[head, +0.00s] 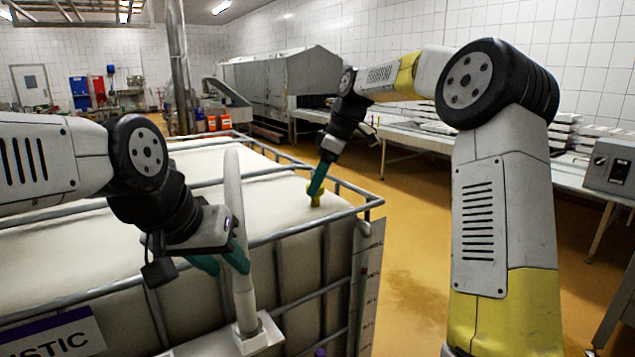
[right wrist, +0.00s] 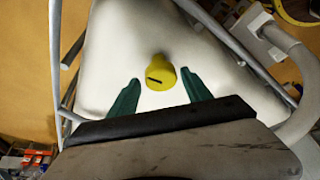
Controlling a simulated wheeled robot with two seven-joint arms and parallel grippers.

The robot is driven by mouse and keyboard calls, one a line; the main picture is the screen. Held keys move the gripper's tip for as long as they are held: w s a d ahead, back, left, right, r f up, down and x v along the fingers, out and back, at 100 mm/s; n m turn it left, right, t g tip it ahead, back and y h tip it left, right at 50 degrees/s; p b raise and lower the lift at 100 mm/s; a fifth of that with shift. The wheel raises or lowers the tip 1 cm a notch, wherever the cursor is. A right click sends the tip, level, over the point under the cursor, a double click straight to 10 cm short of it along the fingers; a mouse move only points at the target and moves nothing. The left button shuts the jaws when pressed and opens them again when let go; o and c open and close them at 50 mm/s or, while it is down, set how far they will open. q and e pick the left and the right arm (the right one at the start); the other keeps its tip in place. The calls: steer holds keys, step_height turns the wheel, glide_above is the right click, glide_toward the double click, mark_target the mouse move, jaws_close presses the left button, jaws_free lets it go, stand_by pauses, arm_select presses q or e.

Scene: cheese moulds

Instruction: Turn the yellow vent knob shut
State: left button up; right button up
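The yellow vent knob (head: 315,199) stands on the top of the white tank (head: 215,176), near its right corner. In the right wrist view the knob (right wrist: 160,71) shows a dark bar mark on its face. My right gripper (head: 317,181) is over the knob with its teal fingers apart. In the right wrist view the fingers are spread, one on each side of the knob, with gaps visible between. My left gripper (head: 222,262) hangs beside a white upright pipe (head: 241,290) at the tank's front, fingers apart; whether it touches the pipe I cannot tell.
Metal cage bars (head: 300,231) surround the tank and rise close to the knob. A purple-edged label (head: 55,338) is on the front. A conveyor table with white moulds (head: 435,128) runs along the right wall. The ochre floor (head: 420,235) between is clear.

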steer(key=c, duration=1.1)
steer(key=shift+m, duration=0.3)
steer(key=m+t, duration=0.1)
steer(key=m, duration=0.2)
steer(key=shift+s+r+m+t+h, duration=0.1)
steer(key=shift+m+t+h, duration=0.2)
steer(key=shift+t+h, duration=0.1)
steer(key=m, duration=0.2)
steer(key=m+t+h, duration=0.1)
steer(key=m, duration=0.2)
steer(key=shift+s+a+h, duration=0.1)
steer(key=shift+h, duration=0.2)
steer(key=m+h, duration=0.1)
steer(key=m, duration=0.2)
steer(key=m+t, duration=0.1)
steer(key=m, duration=0.1)
steer(key=shift+a+m+h, duration=0.15)
steer(key=shift+m+h, duration=0.85)
steer(key=shift+m, duration=0.9)
